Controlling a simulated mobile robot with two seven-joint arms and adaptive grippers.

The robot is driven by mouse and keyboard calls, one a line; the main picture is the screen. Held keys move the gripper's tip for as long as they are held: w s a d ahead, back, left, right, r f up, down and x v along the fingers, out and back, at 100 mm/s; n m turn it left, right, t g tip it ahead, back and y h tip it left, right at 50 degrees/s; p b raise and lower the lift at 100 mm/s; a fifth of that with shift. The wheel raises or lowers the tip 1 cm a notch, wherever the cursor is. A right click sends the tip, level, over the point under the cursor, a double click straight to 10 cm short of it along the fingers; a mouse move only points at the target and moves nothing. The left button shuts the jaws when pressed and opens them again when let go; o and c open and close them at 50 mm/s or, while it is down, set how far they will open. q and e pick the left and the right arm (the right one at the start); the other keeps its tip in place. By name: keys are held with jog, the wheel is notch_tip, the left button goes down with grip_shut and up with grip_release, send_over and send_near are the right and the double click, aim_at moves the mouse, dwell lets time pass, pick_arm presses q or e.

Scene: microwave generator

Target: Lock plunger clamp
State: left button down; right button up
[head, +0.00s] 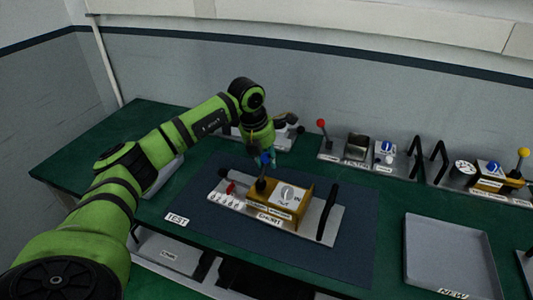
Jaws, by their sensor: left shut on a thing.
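The plunger clamp (261,184) is a dark lever that stands upright on the unit (275,208) in the middle of the mat. A blue knob (264,160) tops the lever. My left gripper (268,158) comes down from above and is shut on the blue knob, which it partly covers. The unit is a grey plate with a brass-coloured block, a white dial, a red part at the left and a black handle at the right. My right gripper is out of view.
The unit lies on a dark blue mat (340,262) marked TEST on the green table (90,150). Other units with a red-knobbed lever (322,130) and a yellow-knobbed lever (521,160) stand along the back wall. An empty grey tray (450,255) marked NEW is at the right.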

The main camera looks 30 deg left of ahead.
pick_arm(q)
jog(key=shift+w+f, duration=0.1)
jog(key=shift+w, duration=0.3)
jog(key=shift+s, duration=0.25)
jog(key=c, duration=1.1)
grip_release()
jog(key=shift+s, duration=0.1)
jog(key=shift+o, duration=0.8)
jog(key=v, duration=1.2)
jog(key=shift+w, duration=0.25)
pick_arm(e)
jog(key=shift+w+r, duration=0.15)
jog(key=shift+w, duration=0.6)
